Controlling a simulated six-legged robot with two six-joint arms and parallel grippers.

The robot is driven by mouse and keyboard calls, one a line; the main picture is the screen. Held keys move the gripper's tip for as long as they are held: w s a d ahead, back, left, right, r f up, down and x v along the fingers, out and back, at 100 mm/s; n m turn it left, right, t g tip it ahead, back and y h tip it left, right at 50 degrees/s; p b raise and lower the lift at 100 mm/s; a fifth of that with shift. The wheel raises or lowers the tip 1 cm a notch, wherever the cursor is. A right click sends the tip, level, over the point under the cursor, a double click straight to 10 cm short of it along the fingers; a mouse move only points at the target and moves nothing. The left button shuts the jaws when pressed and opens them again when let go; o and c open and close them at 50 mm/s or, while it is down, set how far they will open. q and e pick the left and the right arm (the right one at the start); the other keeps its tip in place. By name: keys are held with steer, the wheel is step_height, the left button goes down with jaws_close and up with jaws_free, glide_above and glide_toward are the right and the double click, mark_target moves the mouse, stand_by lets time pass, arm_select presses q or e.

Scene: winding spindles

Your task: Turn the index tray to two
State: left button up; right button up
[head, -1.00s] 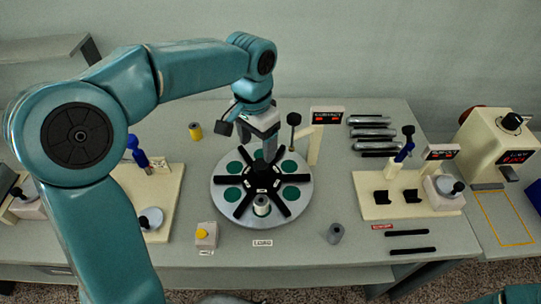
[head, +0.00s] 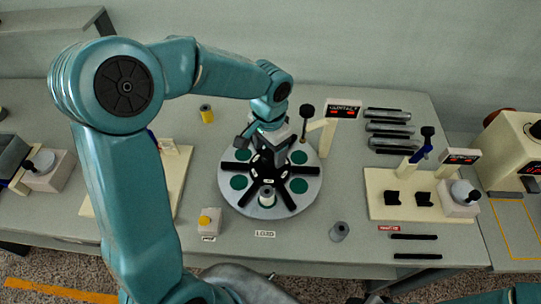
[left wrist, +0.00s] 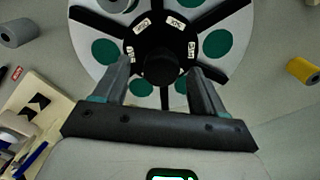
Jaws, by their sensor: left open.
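The index tray (head: 229,198) is a round grey disc with green pads, black radial arms and a black hub (head: 269,172). A light spool (head: 267,196) stands on its front side, by the LOAD label (head: 265,234). My left gripper (head: 270,150) is open and points down over the tray's middle. In the left wrist view the gripper (left wrist: 160,78) has its fingers spread, with the dark hub knob (left wrist: 160,66) showing between and just beyond the tips. I cannot tell whether they touch it. Small white labels sit around the hub; their numbers are hard to read. My right gripper is out of view.
A post with a dark knob (head: 307,110) and a display (head: 344,110) stand close behind the tray. A yellow spool (head: 207,115) is behind left, a grey spool (head: 339,231) front right. A yellow-button box (head: 209,221) stands front left. A cream fixture (head: 408,211) is right.

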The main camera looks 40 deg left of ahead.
mark_target(269, 154)
arm_select(q)
steer(key=f, duration=0.4)
steer(key=shift+w+a, duration=0.1)
steer(key=shift+a, duration=0.1)
steer(key=shift+d+f, duration=0.15)
jaws_close()
